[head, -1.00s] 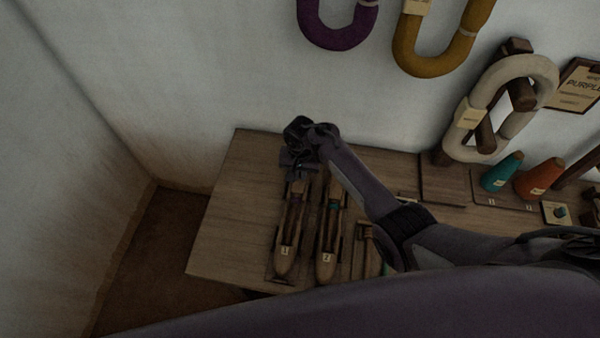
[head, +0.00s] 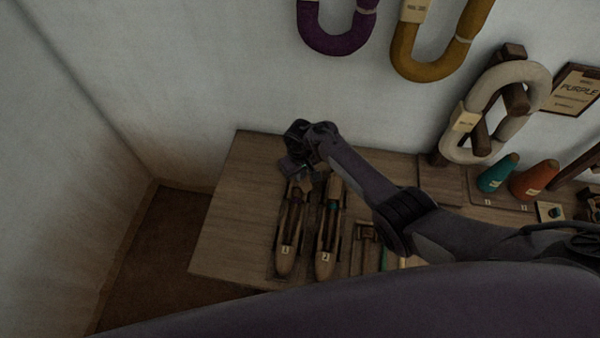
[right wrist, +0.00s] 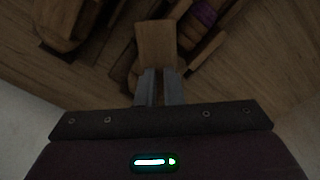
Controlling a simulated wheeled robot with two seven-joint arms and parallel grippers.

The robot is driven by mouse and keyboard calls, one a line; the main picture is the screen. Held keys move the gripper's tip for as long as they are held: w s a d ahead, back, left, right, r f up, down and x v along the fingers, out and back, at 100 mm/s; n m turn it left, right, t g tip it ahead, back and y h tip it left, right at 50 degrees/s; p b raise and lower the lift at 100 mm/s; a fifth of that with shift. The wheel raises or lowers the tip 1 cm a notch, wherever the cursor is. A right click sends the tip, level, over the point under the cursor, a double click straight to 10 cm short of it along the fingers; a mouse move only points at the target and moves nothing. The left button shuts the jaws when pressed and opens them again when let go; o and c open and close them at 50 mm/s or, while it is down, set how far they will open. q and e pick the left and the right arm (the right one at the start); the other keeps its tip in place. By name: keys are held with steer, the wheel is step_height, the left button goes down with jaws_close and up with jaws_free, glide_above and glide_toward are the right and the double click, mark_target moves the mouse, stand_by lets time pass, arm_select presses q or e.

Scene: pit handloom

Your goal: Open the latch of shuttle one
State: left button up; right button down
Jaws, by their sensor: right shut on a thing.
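Shuttle one (head: 287,236), a long wooden boat shape with a "1" tag, lies on the left of the table. Purple shows inside it in the right wrist view (right wrist: 205,13). Shuttle two (head: 326,240), tagged "2" and with teal inside, lies beside it on the right. My right gripper (head: 298,180) is over the far end of shuttle one. In the right wrist view its fingers (right wrist: 158,76) are shut on a small wooden block, which looks like the latch of shuttle one (right wrist: 155,42). How far the latch is turned is unclear. My left gripper is out of view.
The wooden table (head: 225,225) is clear left of the shuttles. A wooden frame (head: 365,250) lies right of shuttle two. Teal (head: 496,175) and orange (head: 535,181) cones stand farther right. Yarn hanks hang on the back wall.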

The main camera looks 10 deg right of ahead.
steer(key=n, duration=0.4)
steer(key=shift+n, duration=0.3)
steer(key=n, duration=0.4)
steer(key=shift+n, duration=0.4)
steer(key=c, duration=1.6)
jaws_free()
steer(key=shift+o, duration=0.2)
step_height(320, 180, up, 7)
steer(key=shift+f+p, duration=0.1)
steer(key=shift+p, duration=0.9)
steer(key=shift+r, duration=0.5)
